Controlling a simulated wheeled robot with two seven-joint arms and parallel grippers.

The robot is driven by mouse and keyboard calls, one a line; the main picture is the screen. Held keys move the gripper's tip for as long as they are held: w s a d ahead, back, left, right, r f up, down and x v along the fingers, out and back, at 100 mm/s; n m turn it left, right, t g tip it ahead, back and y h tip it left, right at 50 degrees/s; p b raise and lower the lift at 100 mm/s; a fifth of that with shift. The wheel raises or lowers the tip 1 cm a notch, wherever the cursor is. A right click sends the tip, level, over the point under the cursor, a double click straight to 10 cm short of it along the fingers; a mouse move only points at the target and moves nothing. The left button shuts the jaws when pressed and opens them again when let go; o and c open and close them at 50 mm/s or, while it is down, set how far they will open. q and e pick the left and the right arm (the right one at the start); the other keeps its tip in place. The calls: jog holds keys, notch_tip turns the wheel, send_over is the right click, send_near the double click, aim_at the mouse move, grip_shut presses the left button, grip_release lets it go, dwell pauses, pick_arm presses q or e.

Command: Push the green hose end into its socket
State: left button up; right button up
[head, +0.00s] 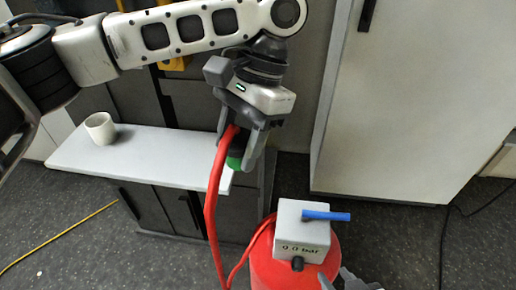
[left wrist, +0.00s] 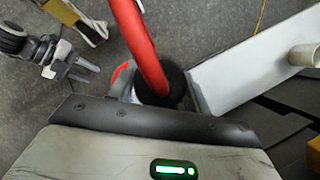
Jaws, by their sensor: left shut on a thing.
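My left gripper (head: 235,148) hangs above the front right corner of the counter, shut on the red hose's end. The green hose end (head: 234,163) shows just below its fingers, and the red hose (head: 212,200) hangs down towards the red tank (head: 285,276). A grey box (head: 303,232) reading 0.0 bar, with a blue lever (head: 326,215), sits on the tank. A black stub (head: 297,264) is low on its front; I cannot tell if it is the socket. In the left wrist view the hose (left wrist: 141,40) meets a black collar (left wrist: 160,88). My right gripper (left wrist: 88,70) is open and empty.
A white counter (head: 150,150) with a white cup (head: 100,128) stands at the left. A tall white cabinet (head: 400,110) stands at the back right. A yellow cable (head: 62,234) and a black cable (head: 444,235) lie on the floor.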

pick_arm(q)
jog(key=s+a+r+n+h, duration=0.1)
jog(key=s+a+r+n, duration=0.1)
jog(key=a+r+n, duration=0.2)
jog(key=shift+s+a+r+g, duration=0.15)
jog(key=shift+s+r+g, duration=0.15)
jog(key=shift+r+g, duration=0.15)
jog(key=w+d+n+h, duration=0.2)
jog(key=w+d+n, duration=0.2)
jog(key=d, duration=0.6)
jog(key=w, duration=0.2)
jog(key=shift+w+n, duration=0.35)
jog(key=shift+n, duration=0.05)
jog(key=s+a+f+m+t+y, duration=0.1)
jog(key=f+m, duration=0.1)
jog(key=m, duration=0.3)
jog(key=a+f+m+t+y, duration=0.1)
jog(key=a+f+m, duration=0.1)
jog(key=m, duration=0.3)
jog(key=s+a+f+m+t+y, duration=0.1)
jog(key=f+m+y, duration=0.1)
jog(key=f+m, duration=0.2)
jog(key=shift+s+a+f+m, duration=0.15)
jog(key=shift+s+a+m, duration=0.15)
jog(key=shift+m, duration=0.4)
jog(key=shift+s+a+f+m+t, duration=0.1)
jog(key=shift+a+f+m+t, duration=0.25)
jog(key=shift+m, duration=0.55)
jog(key=shift+f, duration=0.1)
